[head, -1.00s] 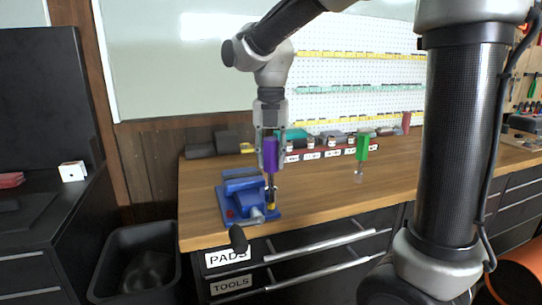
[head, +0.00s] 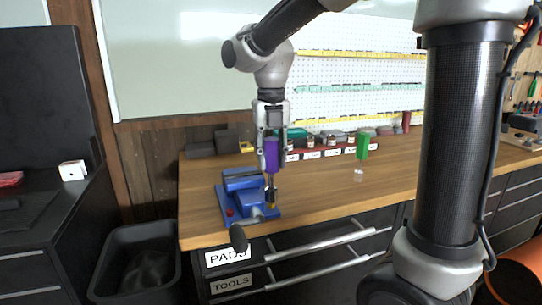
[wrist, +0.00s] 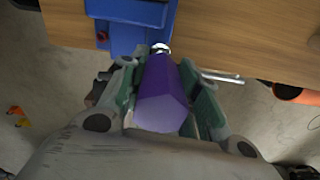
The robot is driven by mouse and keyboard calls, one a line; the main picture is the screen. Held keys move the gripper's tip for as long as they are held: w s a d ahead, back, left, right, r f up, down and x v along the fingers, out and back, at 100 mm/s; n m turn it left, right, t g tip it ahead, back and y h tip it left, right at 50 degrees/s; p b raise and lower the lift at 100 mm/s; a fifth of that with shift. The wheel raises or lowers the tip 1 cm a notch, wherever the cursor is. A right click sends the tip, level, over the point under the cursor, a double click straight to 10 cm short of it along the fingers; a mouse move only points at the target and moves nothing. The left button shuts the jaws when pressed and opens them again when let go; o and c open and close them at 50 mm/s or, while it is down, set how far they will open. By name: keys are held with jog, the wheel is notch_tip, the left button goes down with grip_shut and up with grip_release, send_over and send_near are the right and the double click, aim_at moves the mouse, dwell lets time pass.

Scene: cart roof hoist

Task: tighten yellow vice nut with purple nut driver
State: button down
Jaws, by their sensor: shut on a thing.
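My gripper (head: 271,146) is shut on the purple handle of the nut driver (head: 271,156), which hangs upright with its shaft pointing down. The blue vice (head: 240,190) sits at the left front of the wooden bench. The yellow nut (head: 271,206) is at the vice's right front, directly below the driver's tip. I cannot tell whether the tip touches the nut. In the wrist view the purple handle (wrist: 163,95) lies between the green finger pads, with the blue vice (wrist: 128,30) just beyond; the nut is hidden there.
A green-handled driver (head: 363,146) stands upright on the bench to the right. Labelled bins (head: 313,154) line the back of the wooden bench (head: 330,185). A black bin (head: 140,262) stands on the floor at left. The bench middle is clear.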

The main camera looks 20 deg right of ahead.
aim_at(272, 139)
jog(key=shift+f, duration=0.2)
jog(key=shift+f, duration=0.85)
jog(key=m, duration=0.4)
jog(key=shift+m, duration=0.3)
jog(key=m, duration=1.1)
jog(key=shift+f, duration=0.1)
jog(key=m, duration=0.5)
jog(key=shift+r, duration=3.2)
jog(key=shift+d, duration=0.1)
